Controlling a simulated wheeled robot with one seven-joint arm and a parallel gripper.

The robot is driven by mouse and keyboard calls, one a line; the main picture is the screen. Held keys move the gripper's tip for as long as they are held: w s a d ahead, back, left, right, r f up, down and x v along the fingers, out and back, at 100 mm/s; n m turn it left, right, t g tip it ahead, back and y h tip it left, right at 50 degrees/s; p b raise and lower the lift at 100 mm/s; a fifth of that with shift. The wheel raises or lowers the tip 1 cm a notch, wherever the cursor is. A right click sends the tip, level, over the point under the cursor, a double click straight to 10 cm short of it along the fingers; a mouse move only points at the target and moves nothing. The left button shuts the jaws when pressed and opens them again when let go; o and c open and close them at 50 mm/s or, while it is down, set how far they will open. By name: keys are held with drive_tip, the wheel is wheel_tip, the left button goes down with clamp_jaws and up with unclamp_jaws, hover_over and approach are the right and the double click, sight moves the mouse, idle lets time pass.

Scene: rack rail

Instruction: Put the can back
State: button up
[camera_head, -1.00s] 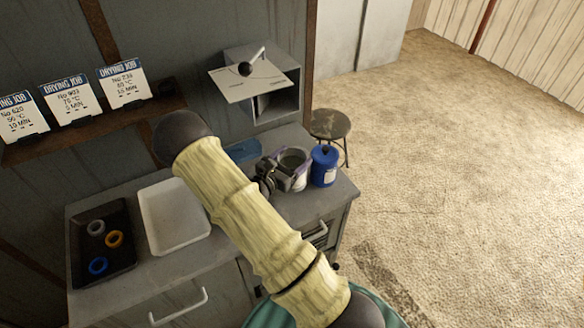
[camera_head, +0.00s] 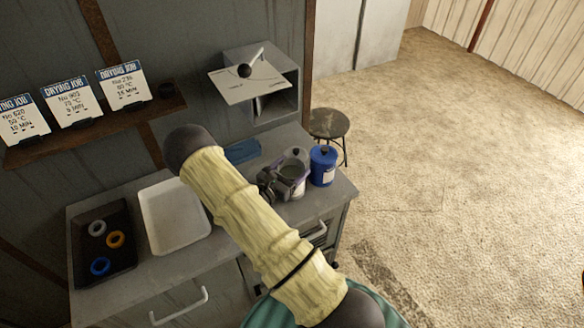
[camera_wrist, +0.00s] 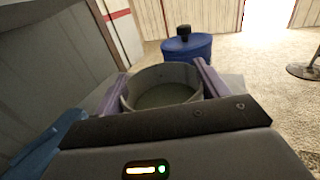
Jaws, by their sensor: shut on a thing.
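The can (camera_head: 291,174) is a grey, open-topped cylinder near the right end of the workbench. In the wrist view the can (camera_wrist: 162,88) stands upright between two purple fingers, and I look into its empty-looking dark inside. My gripper (camera_head: 287,181) is shut on its sides; it also shows in the wrist view (camera_wrist: 160,95). The can's base is hidden, so I cannot tell whether it touches the bench.
A blue lidded canister (camera_head: 323,168) stands just right of the can. A pale knobbed container (camera_head: 297,156) is behind it. A blue cloth (camera_head: 242,151), white tray (camera_head: 172,218) and black tray with rings (camera_head: 125,268) lie left. A wall box (camera_head: 284,92) hangs above.

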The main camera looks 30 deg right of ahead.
drive_tip(key=shift+w+f, duration=0.1)
drive_tip(key=shift+f, duration=0.05)
drive_tip(key=o, duration=2)
drive_tip(key=shift+a, duration=0.1)
drive_tip(key=shift+o, duration=0.2)
